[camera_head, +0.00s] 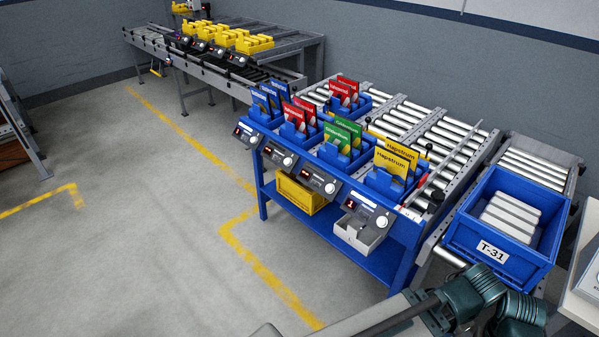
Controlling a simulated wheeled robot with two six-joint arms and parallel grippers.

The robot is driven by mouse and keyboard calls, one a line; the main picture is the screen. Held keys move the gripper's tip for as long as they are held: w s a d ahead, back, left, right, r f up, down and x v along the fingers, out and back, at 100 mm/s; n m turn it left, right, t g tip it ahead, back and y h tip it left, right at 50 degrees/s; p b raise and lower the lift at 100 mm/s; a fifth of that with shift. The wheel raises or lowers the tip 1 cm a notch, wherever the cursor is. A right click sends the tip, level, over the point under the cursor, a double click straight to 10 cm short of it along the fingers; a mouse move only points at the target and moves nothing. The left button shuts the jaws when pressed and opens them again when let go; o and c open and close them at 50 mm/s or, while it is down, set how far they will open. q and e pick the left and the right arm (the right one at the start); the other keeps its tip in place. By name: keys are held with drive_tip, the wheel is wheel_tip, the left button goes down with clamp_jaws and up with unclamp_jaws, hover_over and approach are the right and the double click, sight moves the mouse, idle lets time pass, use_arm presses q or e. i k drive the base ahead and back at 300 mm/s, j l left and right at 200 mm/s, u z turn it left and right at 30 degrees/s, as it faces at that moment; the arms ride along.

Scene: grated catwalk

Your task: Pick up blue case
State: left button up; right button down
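A blue open crate (464,238) labelled T-31 stands upright on a roller conveyor at the right. It holds several pale grey-white slabs. Blue packets (261,101) stand in a blue holder at the left end of the sorting bench; more blue packets (281,90) stand just behind them. Neither gripper shows clearly in the head view. Teal and grey arm parts of mine come in at the bottom right, in front of the crate and apart from the packets.
The blue bench (385,262) also carries red, green and yellow packets in blue holders, with small control boxes along its front. A yellow bin (300,196) sits on its lower shelf. Yellow bins (253,43) line another conveyor behind.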

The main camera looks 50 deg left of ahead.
sight(260, 99)
drive_tip(key=u, duration=1.8)
